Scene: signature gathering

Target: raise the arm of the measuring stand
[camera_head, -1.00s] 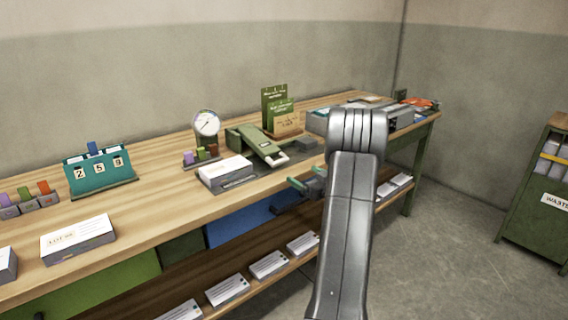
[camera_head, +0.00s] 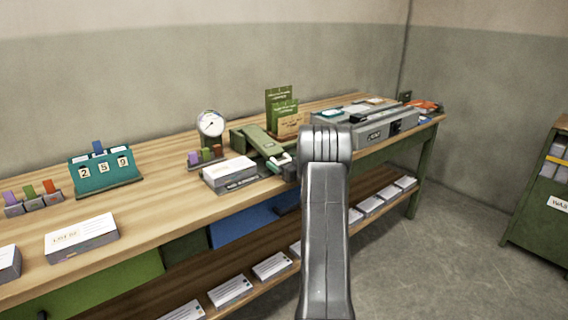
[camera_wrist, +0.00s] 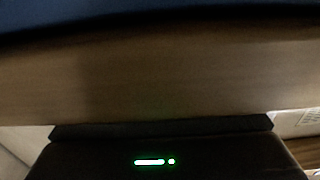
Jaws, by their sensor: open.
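The measuring stand seems to be the green device (camera_head: 258,141) on the bench in the head view, with a sloping green arm and a pale handle (camera_head: 279,161) at its front end. A round white dial (camera_head: 210,123) stands just left of it. My gripper (camera_wrist: 160,128) shows in the wrist view only as a dark body with a green light; it is open, with nothing seen in it. In the head view my arm hides it, close to the bench's front edge near the handle. Whether it touches the handle cannot be told.
A white-topped stack (camera_head: 229,170) lies before the dial. A grey machine (camera_head: 372,134) stands right of my arm. A teal number holder (camera_head: 104,171) is at left. The lower shelf (camera_head: 190,282) holds several white-topped stacks.

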